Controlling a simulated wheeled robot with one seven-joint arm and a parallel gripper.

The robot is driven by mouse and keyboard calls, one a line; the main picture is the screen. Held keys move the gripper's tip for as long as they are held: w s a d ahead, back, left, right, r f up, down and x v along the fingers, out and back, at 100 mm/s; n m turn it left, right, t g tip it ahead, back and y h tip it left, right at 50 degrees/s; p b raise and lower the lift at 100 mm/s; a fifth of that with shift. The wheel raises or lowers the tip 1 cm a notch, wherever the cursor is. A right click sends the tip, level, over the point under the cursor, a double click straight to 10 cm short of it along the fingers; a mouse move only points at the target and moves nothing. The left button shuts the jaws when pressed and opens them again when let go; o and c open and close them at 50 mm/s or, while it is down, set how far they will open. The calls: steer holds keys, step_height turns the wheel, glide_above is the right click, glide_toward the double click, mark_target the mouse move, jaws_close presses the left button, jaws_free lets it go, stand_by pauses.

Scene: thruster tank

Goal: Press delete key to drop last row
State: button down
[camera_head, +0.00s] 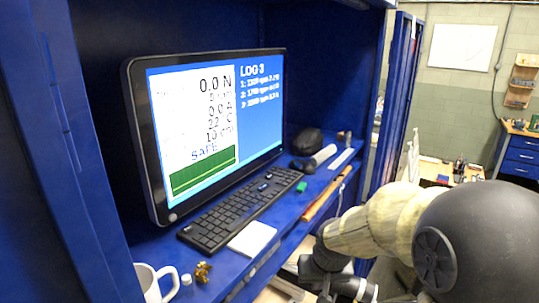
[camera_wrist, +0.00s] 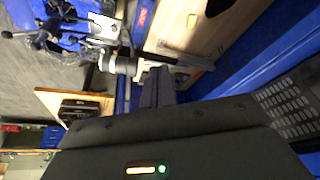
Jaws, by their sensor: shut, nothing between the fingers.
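The black keyboard (camera_head: 240,208) lies on the blue shelf in front of the monitor (camera_head: 208,120). The delete key is too small to pick out. The screen shows "LOG 3" with three rows, and at left readings such as 0.0 N, "SAFE" and a green graph. My arm comes in at the lower right of the head view, and its end hangs beside the shelf's front edge, apart from the keyboard. In the wrist view my gripper (camera_wrist: 158,86) shows its fingers together and empty.
A white pad (camera_head: 252,238), a mug (camera_head: 152,283) and a small brass part (camera_head: 203,272) lie near the keyboard's near end. A black mouse (camera_head: 304,165), a green block (camera_head: 301,187) and a dark rounded object (camera_head: 307,142) are beyond it. Blue cabinet walls enclose the shelf.

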steer(key=w+a+r+p, duration=0.2)
steer(key=w+r+p, duration=0.15)
steer(key=r, duration=0.35)
steer(key=w+a+r+p, duration=0.1)
steer(key=w+r+p, duration=0.2)
steer(key=r+p, duration=0.3)
steer(key=w+a+r+y, duration=0.1)
steer(key=w+a+r, duration=0.1)
steer(key=w, duration=0.2)
steer(key=w+a+r+t, duration=0.1)
steer(key=w+a+r, duration=0.1)
steer(key=w, duration=0.2)
steer(key=w+a+r+m+t+y, duration=0.1)
steer(key=w+a+r, duration=0.1)
steer(key=w, duration=0.2)
steer(key=shift+w+a+r+y+b, duration=0.1)
steer(key=shift+w+r+y+b, duration=0.2)
steer(key=shift+b, duration=0.05)
step_height(320, 180, up, 6)
steer(key=m+t+y, duration=0.2)
glide_above(269, 177)
steer(key=shift+s+d+r, duration=0.2)
steer(key=shift+d+r, duration=0.1)
steer(key=shift+d, duration=0.05)
steer(key=shift+f, duration=0.15)
step_height(269, 177, down, 8)
steer(key=shift+r+b, duration=0.25)
steer(key=shift+b, duration=0.45)
steer(key=shift+f+b, duration=0.4)
steer(key=shift+f, duration=0.2)
